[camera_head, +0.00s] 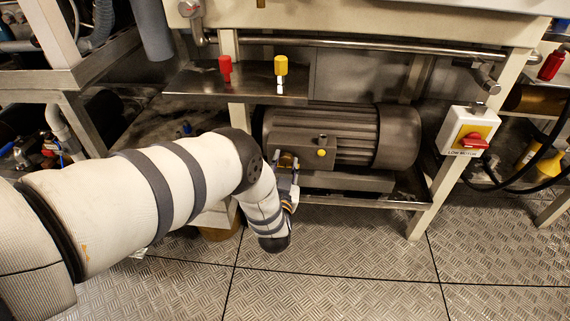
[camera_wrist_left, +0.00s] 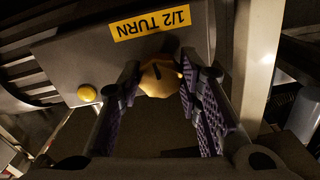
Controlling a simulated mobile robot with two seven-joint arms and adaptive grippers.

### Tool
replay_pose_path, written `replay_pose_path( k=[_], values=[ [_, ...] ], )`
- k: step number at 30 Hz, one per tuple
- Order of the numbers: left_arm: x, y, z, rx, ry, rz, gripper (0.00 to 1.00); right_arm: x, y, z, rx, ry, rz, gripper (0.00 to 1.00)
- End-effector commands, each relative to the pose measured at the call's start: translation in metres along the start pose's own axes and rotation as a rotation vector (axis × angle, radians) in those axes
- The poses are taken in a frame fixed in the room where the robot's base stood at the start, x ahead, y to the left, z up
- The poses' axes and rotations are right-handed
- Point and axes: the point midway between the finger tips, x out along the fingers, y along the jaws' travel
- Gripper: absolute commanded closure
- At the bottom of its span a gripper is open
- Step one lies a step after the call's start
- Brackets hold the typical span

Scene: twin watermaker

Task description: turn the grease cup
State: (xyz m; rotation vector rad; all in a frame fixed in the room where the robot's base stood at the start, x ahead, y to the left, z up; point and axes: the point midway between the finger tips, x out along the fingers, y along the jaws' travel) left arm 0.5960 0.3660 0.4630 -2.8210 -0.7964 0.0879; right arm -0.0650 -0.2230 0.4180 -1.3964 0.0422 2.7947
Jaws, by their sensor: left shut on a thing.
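The brass grease cup (camera_wrist_left: 160,78) shows in the left wrist view, with a dark mark on its face. It sits on the side of the dark motor (camera_head: 345,135), under a yellow label reading "1/2 TURN" (camera_wrist_left: 151,23). In the head view the cup (camera_head: 287,160) is small and partly covered by my gripper. My left gripper (camera_head: 287,168) reaches in beneath the bench with its two ridged fingers on either side of the cup, shut on it. My right gripper is in neither view.
A yellow knob (camera_wrist_left: 87,93) sits on the motor close to the left finger. A metal shelf with red (camera_head: 225,67) and yellow (camera_head: 281,68) valve handles is above. A white switch box (camera_head: 468,130) is on the right bench leg. The plate floor (camera_head: 330,260) is clear.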

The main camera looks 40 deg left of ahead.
Motion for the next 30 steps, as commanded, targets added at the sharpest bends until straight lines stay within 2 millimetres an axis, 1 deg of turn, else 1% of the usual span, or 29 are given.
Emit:
replay_pose_path(
  k=[7,19,20,21,22,30],
  values=[
    [0.0004,-0.0011,-0.0006,0.042,0.002,-0.003,0.96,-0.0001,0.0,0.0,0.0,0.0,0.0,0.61],
    [0.0004,-0.0009,-0.0007,0.046,0.002,-0.002,0.96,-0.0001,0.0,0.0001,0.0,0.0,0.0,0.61],
    [0.0004,-0.0009,-0.0007,0.046,0.002,-0.002,0.64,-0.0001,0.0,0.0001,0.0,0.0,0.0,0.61],
    [0.0004,-0.0009,-0.0007,0.046,0.002,-0.002,0.54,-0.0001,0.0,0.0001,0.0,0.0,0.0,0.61],
    [0.0003,-0.0008,-0.0007,0.045,0.002,-0.002,0.48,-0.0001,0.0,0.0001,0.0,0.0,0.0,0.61],
    [-0.0001,-0.0002,-0.0002,0.045,0.001,0.0,0.48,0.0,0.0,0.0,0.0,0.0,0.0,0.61]
  ],
)
